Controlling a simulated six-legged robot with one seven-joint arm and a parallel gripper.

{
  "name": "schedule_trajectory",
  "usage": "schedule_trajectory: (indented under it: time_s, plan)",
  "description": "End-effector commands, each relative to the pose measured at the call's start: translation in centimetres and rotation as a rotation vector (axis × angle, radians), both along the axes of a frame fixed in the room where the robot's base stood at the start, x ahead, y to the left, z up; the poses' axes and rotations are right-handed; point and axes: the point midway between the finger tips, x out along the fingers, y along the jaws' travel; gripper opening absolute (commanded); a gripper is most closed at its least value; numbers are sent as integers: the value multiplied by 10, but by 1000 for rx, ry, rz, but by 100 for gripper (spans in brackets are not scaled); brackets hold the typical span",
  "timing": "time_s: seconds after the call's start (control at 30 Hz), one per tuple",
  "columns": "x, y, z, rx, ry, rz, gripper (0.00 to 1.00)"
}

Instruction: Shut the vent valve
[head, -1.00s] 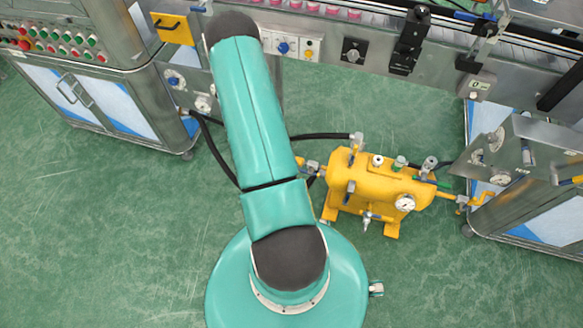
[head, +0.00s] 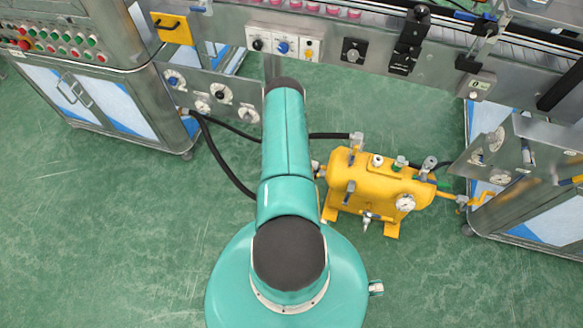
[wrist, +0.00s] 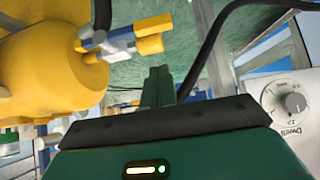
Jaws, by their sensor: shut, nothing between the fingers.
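The yellow tank (head: 380,186) stands on the green floor right of my arm in the head view and carries several small valves. A valve on its left side (head: 318,168) is partly beside my arm. In the wrist view the tank (wrist: 50,75) fills the left, and a grey and blue valve with a yellow handle (wrist: 150,32) sticks out from it. I cannot tell which fitting is the vent valve. My gripper (wrist: 158,85) is shut and empty in the wrist view, apart from that valve. My arm hides it in the head view.
A panel with dials (head: 205,92) stands behind at left; a Dwell knob (wrist: 294,103) shows at right in the wrist view. Black hoses (head: 222,165) run near my arm. The conveyor frame (head: 340,48) crosses the back. Floor at left is clear.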

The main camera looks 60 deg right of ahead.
Motion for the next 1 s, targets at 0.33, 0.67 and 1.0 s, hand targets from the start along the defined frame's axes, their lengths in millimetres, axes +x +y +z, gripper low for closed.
schedule_trajectory:
  time_s: [0.33,0.67,1.0]
  plan:
    - [2,-14,-46,2,0,-1,0]
    - [3,-14,-54,1,0,0,0]
    - [1,-13,-55,0,9,1,0]
